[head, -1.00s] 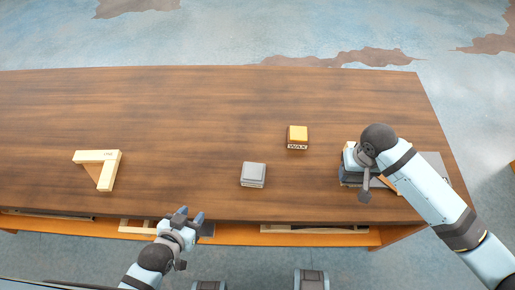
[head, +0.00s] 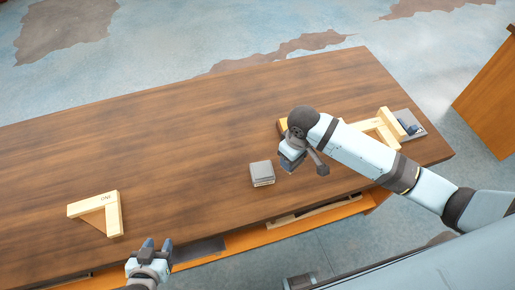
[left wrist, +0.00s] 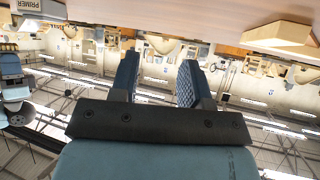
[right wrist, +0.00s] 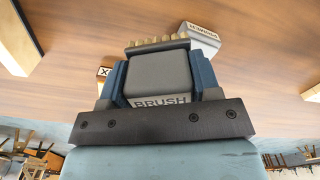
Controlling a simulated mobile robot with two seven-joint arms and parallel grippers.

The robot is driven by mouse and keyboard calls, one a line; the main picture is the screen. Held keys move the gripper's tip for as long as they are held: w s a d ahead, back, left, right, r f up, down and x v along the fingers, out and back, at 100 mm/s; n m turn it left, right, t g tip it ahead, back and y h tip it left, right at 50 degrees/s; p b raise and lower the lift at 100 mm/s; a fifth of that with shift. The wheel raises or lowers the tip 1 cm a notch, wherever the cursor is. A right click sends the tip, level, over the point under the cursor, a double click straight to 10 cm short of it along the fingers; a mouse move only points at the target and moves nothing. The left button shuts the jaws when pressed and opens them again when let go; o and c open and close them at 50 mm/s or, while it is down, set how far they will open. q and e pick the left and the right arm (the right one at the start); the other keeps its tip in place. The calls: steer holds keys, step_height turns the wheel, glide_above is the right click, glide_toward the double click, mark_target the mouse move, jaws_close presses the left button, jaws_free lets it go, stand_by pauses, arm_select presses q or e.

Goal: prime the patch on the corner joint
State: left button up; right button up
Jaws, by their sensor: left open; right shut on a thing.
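My right gripper (head: 289,158) is shut on a grey block labelled BRUSH (right wrist: 160,75), which has a row of pale wooden pieces along its far edge. It is above the table, just right of the grey-topped primer block (head: 262,172). The PRIMER label shows in the right wrist view (right wrist: 203,40) behind the brush and in the left wrist view (left wrist: 38,8). A pale wooden corner joint (head: 113,214) lies at the table's left; I cannot make out a patch on it. My left gripper (head: 156,246) is open and empty by the front edge, right of that joint.
Another pale wooden frame (head: 385,130) lies at the table's right end, by a grey slab (head: 418,124) with a small dark blue thing. A yellow wax block (head: 283,125) is partly hidden behind my right gripper. The table's middle and back left are clear.

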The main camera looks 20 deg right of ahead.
steer(key=w+a+n, duration=0.1)
steer(key=a+n, duration=0.1)
steer(key=n, duration=0.5)
steer(key=w+a+f+n+p, duration=0.1)
steer(key=a+n, duration=0.2)
steer(key=n, duration=0.4)
steer(key=w+a+f+n+p, duration=0.1)
steer(key=w+a+n, duration=0.1)
steer(key=n, duration=0.5)
steer(key=shift+w+a, duration=0.1)
steer(key=shift+a, duration=0.4)
step_height(320, 180, down, 3)
steer(key=shift+r+b, duration=0.1)
steer(key=shift+b, duration=0.9)
steer(key=shift+f+b, duration=0.4)
steer(key=shift+f, duration=0.05)
arm_select(q)
steer(key=shift+a, duration=0.3)
steer(key=shift+f, duration=0.25)
arm_select(e)
steer(key=shift+f, duration=0.45)
